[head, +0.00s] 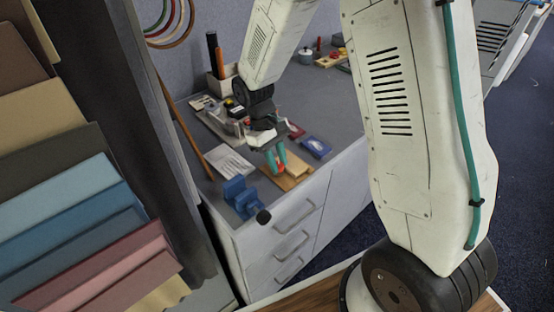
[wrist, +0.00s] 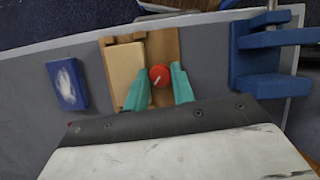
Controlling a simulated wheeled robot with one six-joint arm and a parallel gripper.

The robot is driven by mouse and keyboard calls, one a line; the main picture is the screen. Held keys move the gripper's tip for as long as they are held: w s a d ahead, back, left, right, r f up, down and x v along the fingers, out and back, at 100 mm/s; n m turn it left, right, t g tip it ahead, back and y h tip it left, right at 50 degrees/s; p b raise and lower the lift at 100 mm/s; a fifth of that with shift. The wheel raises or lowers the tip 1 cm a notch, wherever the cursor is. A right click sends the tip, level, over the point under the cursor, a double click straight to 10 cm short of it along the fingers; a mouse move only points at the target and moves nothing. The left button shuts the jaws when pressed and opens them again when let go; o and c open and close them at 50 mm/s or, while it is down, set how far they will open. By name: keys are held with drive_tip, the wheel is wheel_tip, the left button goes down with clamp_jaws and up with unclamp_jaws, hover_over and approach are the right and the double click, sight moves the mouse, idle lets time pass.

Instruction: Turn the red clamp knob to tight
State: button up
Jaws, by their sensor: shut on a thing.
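The red clamp knob (wrist: 160,73) is round, with a pale pointer line slanting up-right to down-left in the wrist view. It sits on a wooden board (wrist: 163,45), beside a lighter wood block (wrist: 124,66). My gripper (wrist: 159,78) has its teal fingers on both sides of the knob and is shut on it. In the head view the gripper (head: 276,162) reaches down to the board (head: 297,180), and a bit of the red knob (head: 280,169) shows between the fingers. Any markings for tight are too small to make out.
A blue vise (head: 241,198) stands near the bench's front edge; it also shows at right in the wrist view (wrist: 255,68). A blue box with a white patch (wrist: 67,85) lies on the other side of the board. A tray of small items (head: 222,125) stands behind.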

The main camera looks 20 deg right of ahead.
drive_tip(key=m+y, duration=0.1)
drive_tip(key=m, duration=0.1)
drive_tip(key=m+y, duration=0.1)
drive_tip(key=m, duration=0.2)
drive_tip(key=shift+d+m, duration=0.2)
drive_tip(key=shift+m, duration=0.1)
drive_tip(key=shift+d+m+y, duration=0.1)
drive_tip(key=shift+m+y, duration=0.8)
drive_tip(key=shift+m, duration=1.3)
drive_tip(key=o, duration=1)
drive_tip(key=v, duration=0.8)
drive_tip(key=shift+s, duration=0.1)
